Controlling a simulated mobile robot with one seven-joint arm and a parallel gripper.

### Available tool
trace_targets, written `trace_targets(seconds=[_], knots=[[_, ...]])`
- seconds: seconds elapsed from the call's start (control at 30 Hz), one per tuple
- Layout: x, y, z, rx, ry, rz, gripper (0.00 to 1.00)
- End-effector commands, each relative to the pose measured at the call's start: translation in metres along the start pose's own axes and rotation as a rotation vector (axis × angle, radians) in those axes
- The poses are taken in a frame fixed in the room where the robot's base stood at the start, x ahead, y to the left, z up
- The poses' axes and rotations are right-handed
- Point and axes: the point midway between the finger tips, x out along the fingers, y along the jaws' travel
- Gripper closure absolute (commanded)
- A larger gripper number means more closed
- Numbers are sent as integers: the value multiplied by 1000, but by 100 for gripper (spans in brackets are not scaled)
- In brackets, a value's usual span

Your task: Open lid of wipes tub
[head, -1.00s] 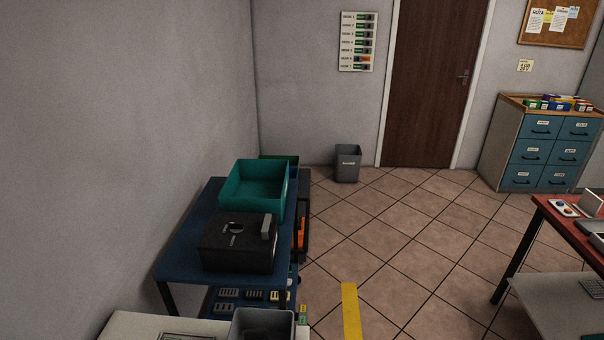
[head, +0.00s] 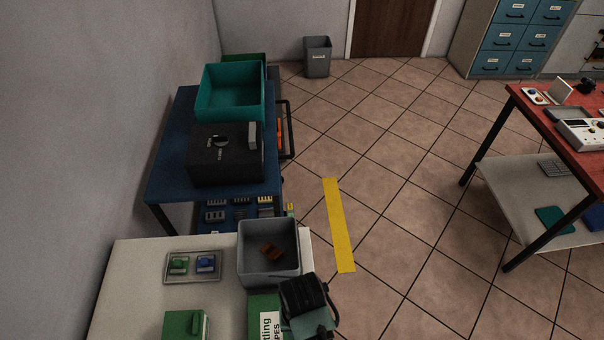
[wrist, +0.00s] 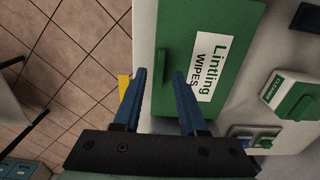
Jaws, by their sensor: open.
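The wipes tub shows in the wrist view as a green box with a closed green lid (wrist: 225,25) and a white label reading "Lintling WIPES". A raised green bar (wrist: 162,70) stands along the lid's left side. My gripper (wrist: 158,70) is open and empty, its blue fingers pointing at the tub with the bar between their tips in the picture. I cannot tell whether they touch it. In the head view the tub (head: 262,306) is at the bottom edge, partly hidden by my gripper (head: 306,300) and cut off.
The tub is on a pale table (head: 135,270). A grey bin (head: 268,235) holding a brown thing is behind it. A tray (head: 176,277) with small green and blue things and a green-and-white box (head: 184,325) are to the left. Open tiled floor lies right.

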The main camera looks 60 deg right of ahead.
Motion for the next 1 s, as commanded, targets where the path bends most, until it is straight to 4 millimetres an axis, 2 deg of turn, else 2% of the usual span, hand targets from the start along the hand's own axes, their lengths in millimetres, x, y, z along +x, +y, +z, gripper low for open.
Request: trace_targets(seconds=[0.2,0.5,0.57,0.73,1.0], knots=[[18,0,0,-1,0,0,59],[20,0,0,-1,2,0,59],[20,0,-1,-1,2,0,68],[19,0,-1,-1,2,0,98],[19,0,-1,-1,2,0,100]])
